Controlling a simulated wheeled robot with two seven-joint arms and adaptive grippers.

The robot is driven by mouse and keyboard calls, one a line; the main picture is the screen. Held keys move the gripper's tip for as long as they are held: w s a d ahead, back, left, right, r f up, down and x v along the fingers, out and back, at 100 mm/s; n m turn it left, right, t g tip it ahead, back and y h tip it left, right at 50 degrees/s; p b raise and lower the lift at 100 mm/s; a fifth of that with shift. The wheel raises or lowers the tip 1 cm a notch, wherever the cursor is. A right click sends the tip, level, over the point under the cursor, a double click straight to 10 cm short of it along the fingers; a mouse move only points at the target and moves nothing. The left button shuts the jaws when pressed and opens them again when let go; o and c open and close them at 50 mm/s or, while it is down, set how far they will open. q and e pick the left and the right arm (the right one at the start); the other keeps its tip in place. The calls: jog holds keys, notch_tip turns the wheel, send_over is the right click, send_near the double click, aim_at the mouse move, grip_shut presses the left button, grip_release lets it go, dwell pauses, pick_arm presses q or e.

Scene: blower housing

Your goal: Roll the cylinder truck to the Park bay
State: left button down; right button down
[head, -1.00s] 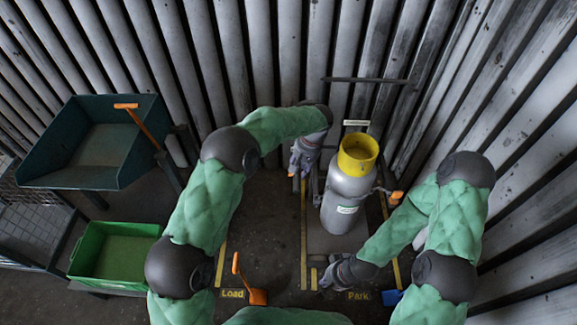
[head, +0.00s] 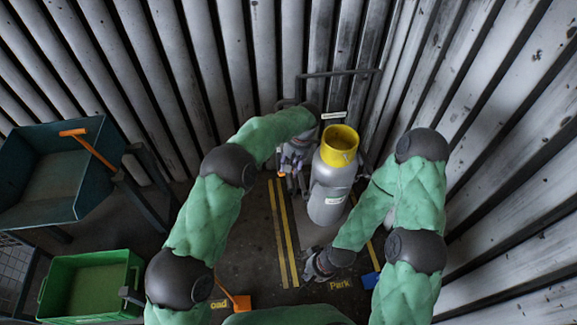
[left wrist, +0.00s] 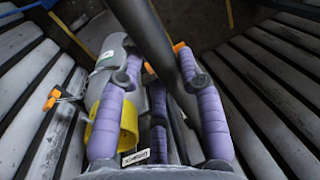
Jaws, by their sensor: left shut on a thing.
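The grey gas cylinder (head: 328,195) with a yellow collar (head: 340,140) stands on its truck by the back wall. The truck's dark handle (head: 338,74) rises behind it. The cylinder is over the Park bay, above its label (head: 340,284) and between yellow lines. My left gripper (head: 293,164) is just left of the cylinder; in the left wrist view its purple fingers (left wrist: 158,68) are shut around a dark bar (left wrist: 150,35) of the truck. My right gripper (head: 322,265) is low in front of the cylinder; its fingers are too small to read. The truck's base is mostly hidden.
The Load bay, its label (head: 219,304) partly hidden, lies left of double yellow lines (head: 282,230). An orange-handled tool (head: 241,301) and a blue piece (head: 370,280) are in front. A teal bin (head: 45,190) and green crate (head: 95,285) stand left. Corrugated walls close the back and right.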

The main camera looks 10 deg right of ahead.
pick_arm(q)
jog(key=shift+d, duration=0.25)
jog(key=c, duration=0.9)
grip_release()
jog(key=shift+c, duration=0.2)
jog(key=shift+o, duration=0.7)
jog(key=shift+d, duration=0.15)
notch_tip(320, 180, up, 12)
jog(key=d, duration=0.2)
jog(key=shift+f, duration=0.15)
jog(key=shift+d, duration=0.1)
